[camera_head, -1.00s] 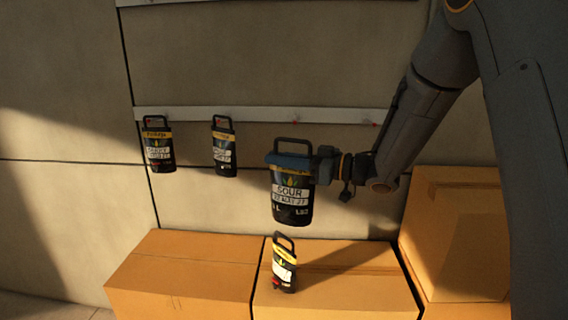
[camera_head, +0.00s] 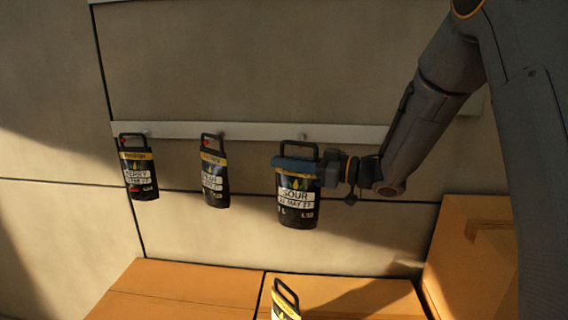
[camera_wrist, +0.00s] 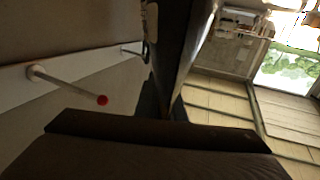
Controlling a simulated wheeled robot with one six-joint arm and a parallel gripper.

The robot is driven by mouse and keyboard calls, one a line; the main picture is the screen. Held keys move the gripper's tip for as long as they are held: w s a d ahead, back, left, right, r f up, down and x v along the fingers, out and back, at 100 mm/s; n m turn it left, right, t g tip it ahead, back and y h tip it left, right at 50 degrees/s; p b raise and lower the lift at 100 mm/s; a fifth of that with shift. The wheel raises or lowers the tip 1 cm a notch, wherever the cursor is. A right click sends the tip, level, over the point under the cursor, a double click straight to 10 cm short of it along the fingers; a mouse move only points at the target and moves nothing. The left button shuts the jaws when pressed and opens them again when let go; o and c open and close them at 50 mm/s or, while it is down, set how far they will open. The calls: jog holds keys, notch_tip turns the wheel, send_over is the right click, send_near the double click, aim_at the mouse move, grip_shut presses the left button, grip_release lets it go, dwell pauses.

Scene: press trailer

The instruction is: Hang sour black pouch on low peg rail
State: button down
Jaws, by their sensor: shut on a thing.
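The black pouch labelled SOUR (camera_head: 297,208), with a yellow band and a loop handle on top, hangs upright from my gripper (camera_head: 298,165). My gripper is shut on the pouch just below the handle. The white low peg rail (camera_head: 250,131) runs behind it. The pouch's handle overlaps the rail near a peg (camera_head: 303,136) in the head view; I cannot tell whether the peg is through the loop. In the wrist view a red-tipped peg (camera_wrist: 68,85) stands out from the rail (camera_wrist: 90,75), clear of the dark gripper parts.
Cardboard boxes (camera_head: 180,288) stand below, with another pouch (camera_head: 285,300) on top. A taller box (camera_head: 470,250) stands at right.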

jog(key=w+b, duration=0.2)
jog(key=w, duration=0.3)
jog(key=shift+d+f, duration=0.1)
dwell(0.4)
jog(key=shift+w+d, duration=0.1)
jog(key=shift+w, duration=0.15)
dwell(0.4)
jog(key=shift+w, duration=0.1)
jog(key=shift+w+d+b, duration=0.15)
jog(key=shift+w+b, duration=0.55)
jog(key=shift+w, duration=1.95)
jog(key=shift+w+f+b, duration=0.3)
jog(key=shift+w+f, duration=0.15)
jog(key=shift+f, duration=0.3)
dwell(0.4)
